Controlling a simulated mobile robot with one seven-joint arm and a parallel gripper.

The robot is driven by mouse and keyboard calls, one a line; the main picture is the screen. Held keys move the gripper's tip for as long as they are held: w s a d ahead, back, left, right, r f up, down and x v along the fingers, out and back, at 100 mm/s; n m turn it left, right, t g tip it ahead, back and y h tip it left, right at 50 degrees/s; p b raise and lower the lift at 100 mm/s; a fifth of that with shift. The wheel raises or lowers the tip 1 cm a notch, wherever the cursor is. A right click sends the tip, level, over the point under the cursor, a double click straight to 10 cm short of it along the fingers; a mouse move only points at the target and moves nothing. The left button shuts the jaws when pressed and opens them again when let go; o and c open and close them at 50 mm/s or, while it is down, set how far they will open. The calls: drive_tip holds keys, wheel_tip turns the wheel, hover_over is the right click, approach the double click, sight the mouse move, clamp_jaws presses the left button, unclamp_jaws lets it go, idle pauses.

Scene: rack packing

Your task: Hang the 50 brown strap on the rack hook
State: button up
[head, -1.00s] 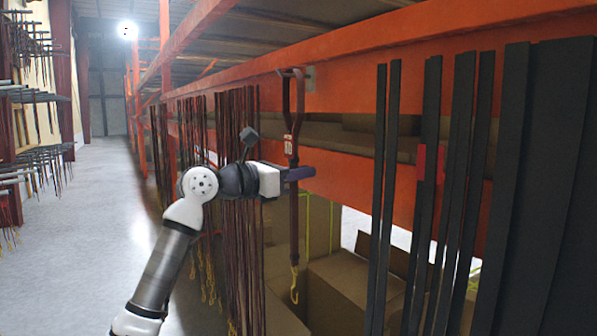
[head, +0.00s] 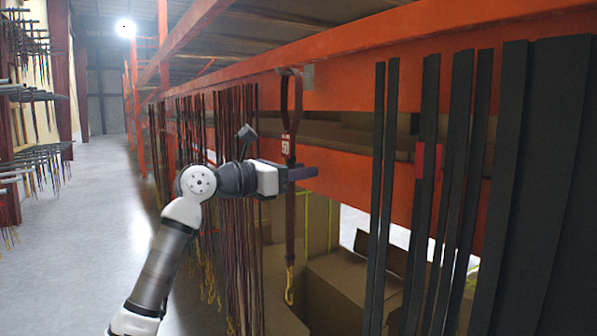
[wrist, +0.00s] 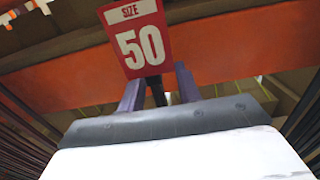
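The brown strap (head: 290,230) hangs vertically at the front of the rack, with its loop at the top by the grey hook plate (head: 308,78) on the orange beam. Whether the loop is fully seated on the hook is hard to see. Its red tag (head: 286,145) reads 50, and it fills the upper middle of the wrist view (wrist: 139,45). A yellow hook (head: 289,287) hangs at the strap's lower end. My gripper (head: 305,173) is at the strap just below the tag. In the wrist view its purple fingers (wrist: 158,88) stand apart, with the dark strap between them and gaps beside it.
Several wide black straps (head: 440,180) hang close on the right. Thin brown straps (head: 240,220) hang behind my arm on the left. Cardboard boxes (head: 345,285) stand behind the strap. The aisle floor (head: 105,240) at the left is clear.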

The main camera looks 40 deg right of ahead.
drive_tip(key=a+b, duration=0.3)
drive_tip(key=a, duration=1)
drive_tip(key=shift+w+a, duration=0.4)
